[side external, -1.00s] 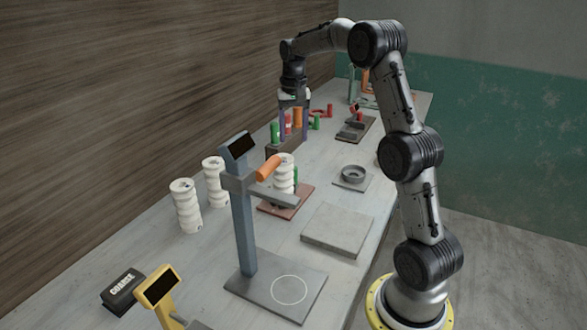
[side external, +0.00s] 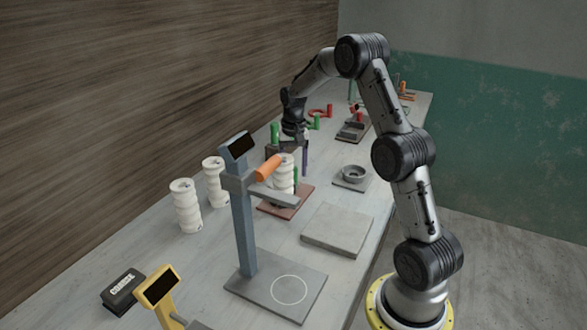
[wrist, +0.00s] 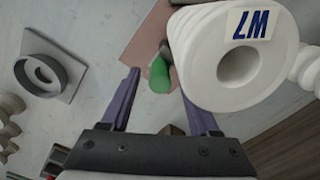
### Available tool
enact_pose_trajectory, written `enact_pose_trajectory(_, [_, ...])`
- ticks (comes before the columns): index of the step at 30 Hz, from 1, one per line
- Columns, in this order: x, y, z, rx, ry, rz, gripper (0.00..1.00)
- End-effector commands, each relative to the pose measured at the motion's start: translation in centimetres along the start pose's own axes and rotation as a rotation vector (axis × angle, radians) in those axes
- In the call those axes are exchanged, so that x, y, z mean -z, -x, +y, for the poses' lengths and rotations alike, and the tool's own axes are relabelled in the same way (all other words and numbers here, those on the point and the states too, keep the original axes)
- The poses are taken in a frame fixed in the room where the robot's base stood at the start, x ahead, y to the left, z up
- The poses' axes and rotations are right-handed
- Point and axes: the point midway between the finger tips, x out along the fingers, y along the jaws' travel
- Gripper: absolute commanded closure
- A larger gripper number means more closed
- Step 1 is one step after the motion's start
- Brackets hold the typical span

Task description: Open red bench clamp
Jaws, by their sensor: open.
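A reddish base plate (side external: 272,209) lies mid-bench and carries a white ribbed cylinder (side external: 284,172) and an upright green handle (side external: 295,176). In the wrist view, the green handle (wrist: 160,76) shows between my purple fingers, with the cylinder (wrist: 205,75), marked with a blue-lettered label, close on the right. The plate (wrist: 145,40) is partly hidden below them. My gripper (wrist: 158,84) is open and empty, above the handle; I cannot tell whether it touches. In the side view, my gripper (side external: 298,163) is just behind the cylinder.
A blue-grey stand (side external: 243,220) with an orange handle rises in front of the plate. Two white ribbed cylinders (side external: 186,207) stand left. A grey ring fixture (side external: 353,174) and a flat slab (side external: 337,229) are right. A red-handled fixture (side external: 353,128) is farther back.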

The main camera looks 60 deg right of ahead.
Motion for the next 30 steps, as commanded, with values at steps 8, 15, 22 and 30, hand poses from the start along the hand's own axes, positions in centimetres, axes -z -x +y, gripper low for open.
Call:
enact_pose_trajectory(8, [0.0,0.04,0.0,0.0,0.0,0.0,0.76])
enact_pose_trajectory(15, [0.01,0.06,0.0,0.0,0.0,0.0,1.0])
enact_pose_trajectory(22, [0.01,0.08,0.0,0.0,0.0,0.001,1.0])
enact_pose_trajectory(30, [0.02,0.11,0.0,0.0,0.0,0.001,1.0])
